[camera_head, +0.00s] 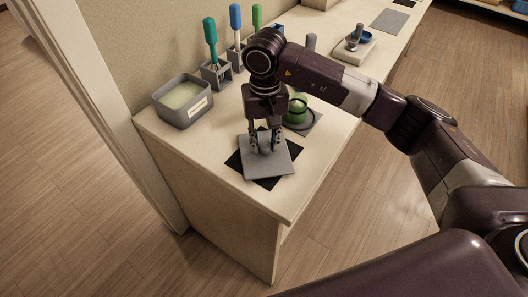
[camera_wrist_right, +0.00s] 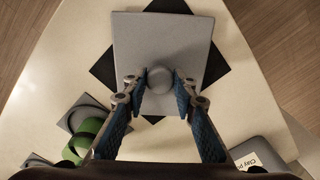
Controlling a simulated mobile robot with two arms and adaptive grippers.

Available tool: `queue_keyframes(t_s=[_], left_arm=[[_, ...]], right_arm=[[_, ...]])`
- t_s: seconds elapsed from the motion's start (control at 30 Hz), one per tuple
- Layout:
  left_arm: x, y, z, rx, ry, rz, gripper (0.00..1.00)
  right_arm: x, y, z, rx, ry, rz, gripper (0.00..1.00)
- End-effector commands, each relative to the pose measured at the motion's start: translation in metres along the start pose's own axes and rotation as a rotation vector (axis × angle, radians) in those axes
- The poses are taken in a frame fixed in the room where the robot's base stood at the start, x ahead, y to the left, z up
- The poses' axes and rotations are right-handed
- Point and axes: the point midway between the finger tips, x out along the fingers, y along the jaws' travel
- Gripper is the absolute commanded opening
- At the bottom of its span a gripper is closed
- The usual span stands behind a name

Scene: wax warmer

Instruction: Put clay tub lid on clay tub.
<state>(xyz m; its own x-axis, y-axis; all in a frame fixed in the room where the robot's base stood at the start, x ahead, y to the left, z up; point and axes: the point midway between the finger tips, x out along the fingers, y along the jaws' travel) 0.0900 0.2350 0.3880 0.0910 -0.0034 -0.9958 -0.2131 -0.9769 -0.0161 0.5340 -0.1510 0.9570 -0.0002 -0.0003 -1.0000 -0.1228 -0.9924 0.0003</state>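The clay tub lid (camera_head: 267,160) is a grey square plate lying on a black mat (camera_head: 240,162) near the counter's front corner. My right gripper (camera_head: 266,148) is lowered over the lid. Its fingers (camera_wrist_right: 160,92) stand on either side of the knob, with a small gap showing, so it looks open. The clay tub (camera_head: 184,110), a grey square box with pale contents and a white label, stands uncovered at the back left; its corner (camera_wrist_right: 262,150) shows at lower right in the wrist view. My left gripper is not in view.
Tools with teal, blue and green handles stand in holders (camera_head: 216,75) by the wall. The counter between tub and lid is clear.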

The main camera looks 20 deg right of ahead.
Motion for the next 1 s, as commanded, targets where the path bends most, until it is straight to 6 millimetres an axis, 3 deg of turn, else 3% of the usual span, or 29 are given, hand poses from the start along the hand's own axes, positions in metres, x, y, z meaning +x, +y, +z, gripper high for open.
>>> queue_keyframes(t_s=[0.13,1.0], left_arm=[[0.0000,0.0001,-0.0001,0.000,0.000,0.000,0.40],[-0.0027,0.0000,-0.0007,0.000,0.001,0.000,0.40]], right_arm=[[0.0002,0.0000,0.0000,0.000,0.000,0.000,0.00],[-0.0073,0.0001,-0.0001,0.000,0.000,0.000,0.00]])
